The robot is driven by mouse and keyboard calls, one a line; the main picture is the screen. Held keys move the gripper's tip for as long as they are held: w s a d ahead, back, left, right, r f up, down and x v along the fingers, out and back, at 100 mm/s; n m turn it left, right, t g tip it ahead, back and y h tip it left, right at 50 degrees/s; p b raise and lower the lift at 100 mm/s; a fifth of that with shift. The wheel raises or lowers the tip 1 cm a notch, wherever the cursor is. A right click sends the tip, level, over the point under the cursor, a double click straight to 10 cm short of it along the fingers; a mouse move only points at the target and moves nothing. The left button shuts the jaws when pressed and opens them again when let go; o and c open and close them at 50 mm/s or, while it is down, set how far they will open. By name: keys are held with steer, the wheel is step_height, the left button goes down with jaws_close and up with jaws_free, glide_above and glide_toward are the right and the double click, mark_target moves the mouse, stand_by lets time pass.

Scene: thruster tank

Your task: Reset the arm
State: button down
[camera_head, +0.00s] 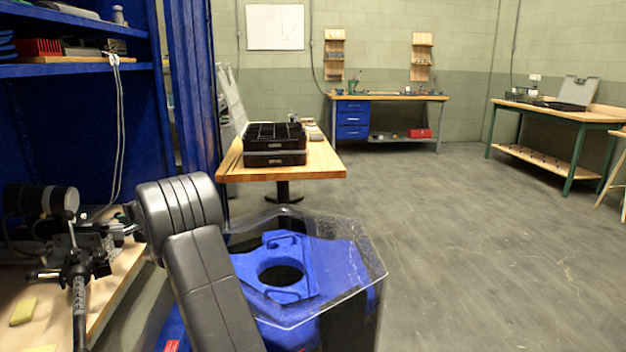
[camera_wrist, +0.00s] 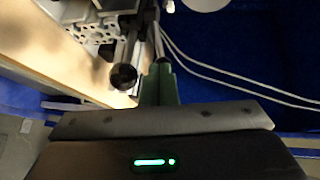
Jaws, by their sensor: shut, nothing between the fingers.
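My arm crosses the left middle of the head view, with a thick ribbed dark joint and a dark link below it. My gripper (camera_wrist: 160,70) shows in the wrist view as narrow dark green fingers, shut and empty, above its dark body with a green light. It points toward a wooden bench edge and metal fittings. In the head view I cannot clearly pick out the gripper among the dark hardware at left.
A clear-walled tank (camera_head: 376,262) with a blue insert stands just right of my arm. A cluttered workbench (camera_head: 112,298) and blue shelving (camera_head: 90,70) are close on the left. A wooden table (camera_head: 325,160) with black trays (camera_head: 274,158) stands beyond. The floor at right is clear.

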steer(key=shift+s+f+m+t+h+b, duration=0.25)
steer(key=shift+s+m+t+b, duration=0.2)
steer(key=shift+b, duration=2.95)
steer(key=v, duration=0.1)
steer(key=p+v, duration=0.1)
steer(key=v, duration=0.2)
steer(key=shift+s+d+r+p, duration=0.1)
steer(key=shift+d+r+p, duration=0.05)
steer(key=shift+r+p, duration=0.25)
steer(key=shift+d+f, duration=0.1)
steer(key=shift+f, duration=0.05)
